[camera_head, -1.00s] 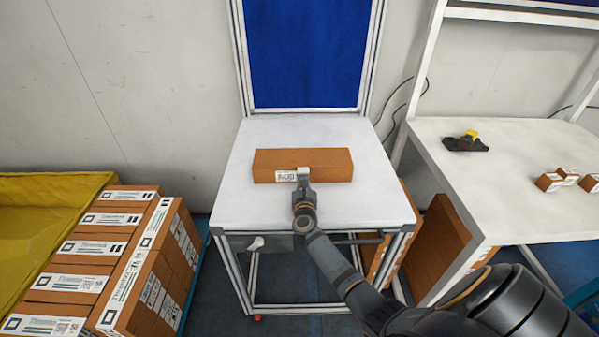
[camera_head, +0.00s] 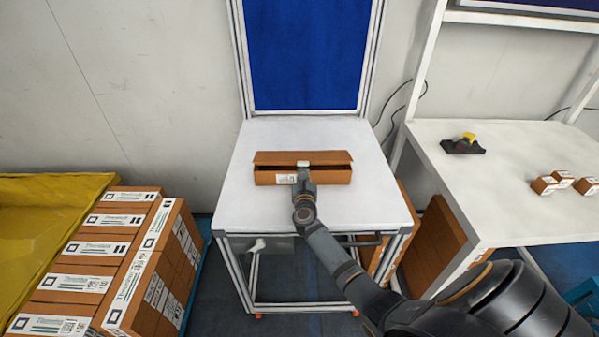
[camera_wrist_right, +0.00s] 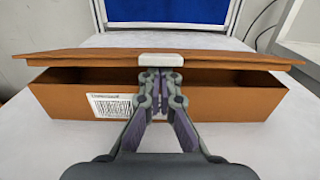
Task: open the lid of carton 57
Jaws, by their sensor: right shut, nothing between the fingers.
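Carton 57, a long brown box (camera_head: 270,178), sits on the small white table, with a white barcode label on its front. Its lid (camera_head: 270,157) is partly raised along the front edge, and a dark gap shows beneath it. In the right wrist view the lid (camera_wrist_right: 75,66) spans the picture above the open front of the box (camera_wrist_right: 60,98). My right gripper (camera_wrist_right: 160,78) is shut and empty at the middle of the lid's front edge, just below a white tab (camera_wrist_right: 160,59); it seems to touch the tab. The right gripper also shows in the head view (camera_head: 303,172). My left gripper is not in view.
The white table (camera_head: 240,205) is clear around the box. A blue panel (camera_head: 305,55) stands behind it. Labelled cartons (camera_head: 90,250) are stacked at left beside a yellow bin (camera_head: 40,215). A white bench (camera_head: 500,190) at right holds a scanner (camera_head: 463,145) and small boxes (camera_head: 563,180).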

